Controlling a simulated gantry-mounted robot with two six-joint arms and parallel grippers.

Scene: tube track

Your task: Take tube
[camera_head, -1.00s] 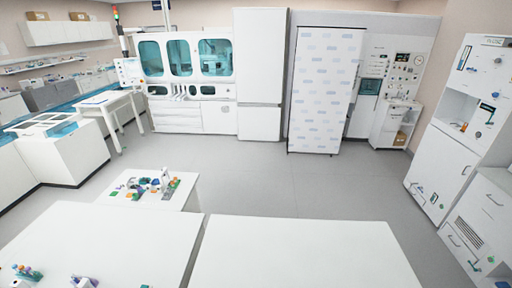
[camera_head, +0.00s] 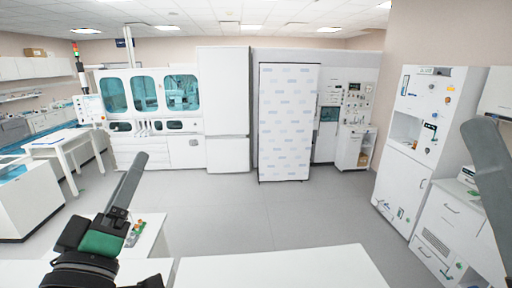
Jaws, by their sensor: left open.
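My left gripper (camera_head: 126,185) rises from the lower left, dark grey with a green part on its wrist. It is open, and I see nothing held in it. It is in front of the small white table (camera_head: 153,235) and hides part of it. A few small coloured items (camera_head: 134,232) show beside the gripper on that table, too small to tell whether any is a tube. No tube can be made out clearly. A dark grey link of my right arm shows at the right edge; its gripper is out of view.
A white worktop (camera_head: 285,268) fills the bottom centre, and its visible part is bare. Grey floor (camera_head: 280,212) lies open beyond it. A large white machine (camera_head: 150,110) with teal windows stands at the back. A white cabinet (camera_head: 415,145) stands at the right.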

